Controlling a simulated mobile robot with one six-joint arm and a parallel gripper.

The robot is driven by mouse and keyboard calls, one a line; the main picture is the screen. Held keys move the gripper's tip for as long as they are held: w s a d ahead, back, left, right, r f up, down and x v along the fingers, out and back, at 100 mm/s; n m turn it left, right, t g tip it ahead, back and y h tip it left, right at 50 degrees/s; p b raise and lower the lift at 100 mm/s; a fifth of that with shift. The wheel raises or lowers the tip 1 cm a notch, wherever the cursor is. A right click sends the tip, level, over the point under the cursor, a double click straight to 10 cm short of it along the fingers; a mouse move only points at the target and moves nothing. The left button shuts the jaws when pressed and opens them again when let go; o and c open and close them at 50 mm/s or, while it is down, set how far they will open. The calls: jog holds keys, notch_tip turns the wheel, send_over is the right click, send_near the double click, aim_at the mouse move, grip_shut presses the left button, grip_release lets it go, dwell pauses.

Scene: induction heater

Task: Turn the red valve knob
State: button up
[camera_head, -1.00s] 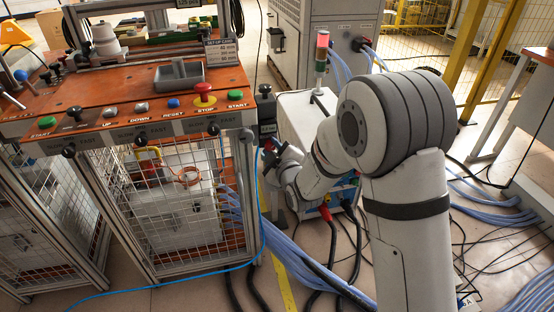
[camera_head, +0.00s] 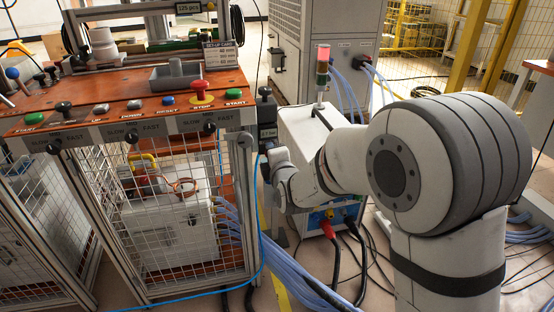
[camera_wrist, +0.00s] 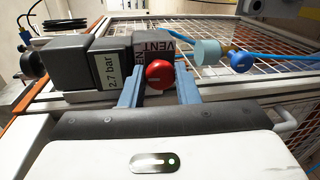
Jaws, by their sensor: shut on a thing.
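In the head view, my gripper is at the right side of the orange-topped bench (camera_head: 130,112), near the dark valve unit (camera_head: 267,110); the red knob is hidden there.
Wire mesh (camera_head: 110,200) encloses the bench below. A white box with a signal light (camera_head: 322,62) stands behind my arm. Cables cover the floor.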

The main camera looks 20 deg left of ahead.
jog(key=shift+w+r+n, duration=0.1)
jog(key=shift+r+n, duration=0.2)
jog(key=shift+n, duration=0.1)
jog(key=o, duration=1)
jog(key=shift+f, duration=0.15)
jog(key=shift+c, duration=0.2)
jog(key=shift+a, duration=0.1)
